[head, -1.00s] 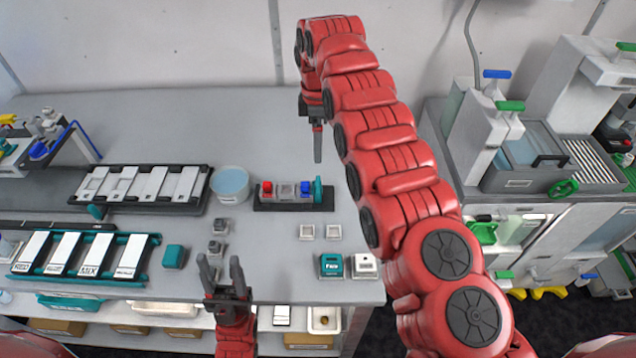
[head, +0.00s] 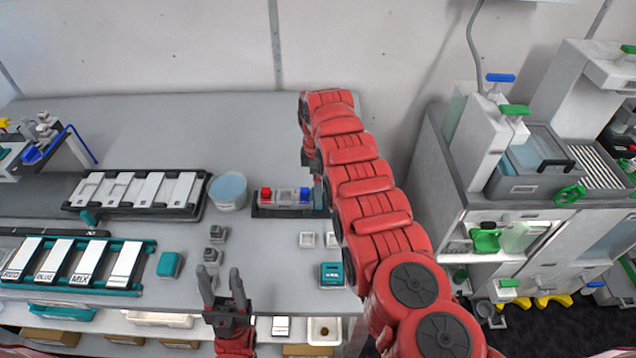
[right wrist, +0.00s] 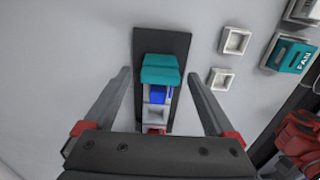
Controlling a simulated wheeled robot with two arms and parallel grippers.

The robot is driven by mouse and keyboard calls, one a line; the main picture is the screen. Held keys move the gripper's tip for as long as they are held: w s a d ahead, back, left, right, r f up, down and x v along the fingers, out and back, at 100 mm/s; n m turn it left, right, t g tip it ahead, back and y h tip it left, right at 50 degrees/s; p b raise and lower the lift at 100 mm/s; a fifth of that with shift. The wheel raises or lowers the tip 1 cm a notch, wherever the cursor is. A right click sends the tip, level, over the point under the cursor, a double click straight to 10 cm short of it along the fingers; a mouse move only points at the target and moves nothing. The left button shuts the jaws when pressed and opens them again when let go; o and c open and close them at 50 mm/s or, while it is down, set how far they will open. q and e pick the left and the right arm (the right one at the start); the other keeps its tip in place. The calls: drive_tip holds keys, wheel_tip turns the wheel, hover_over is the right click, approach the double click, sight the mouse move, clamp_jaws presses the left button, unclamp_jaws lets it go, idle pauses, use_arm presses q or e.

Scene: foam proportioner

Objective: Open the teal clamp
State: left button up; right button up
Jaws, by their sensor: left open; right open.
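The teal clamp (right wrist: 161,72) sits at one end of a dark base plate (right wrist: 177,42), beside a blue block (right wrist: 158,95), in the right wrist view. In the head view this base plate (head: 262,211) lies on the table, and my right arm mostly hides the clamp. My right gripper (right wrist: 157,76) is open, with one finger on each side of the clamp and visible gaps. My left gripper (head: 220,284) is open and empty near the table's front edge.
A red block (head: 265,194) sits at the plate's left end. A round tub (head: 228,188) stands left of it. Small white square trays (head: 307,240) and a teal FAN block (head: 332,275) are in front. Racks of white panels (head: 138,188) lie left.

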clamp_jaws()
idle(0.4)
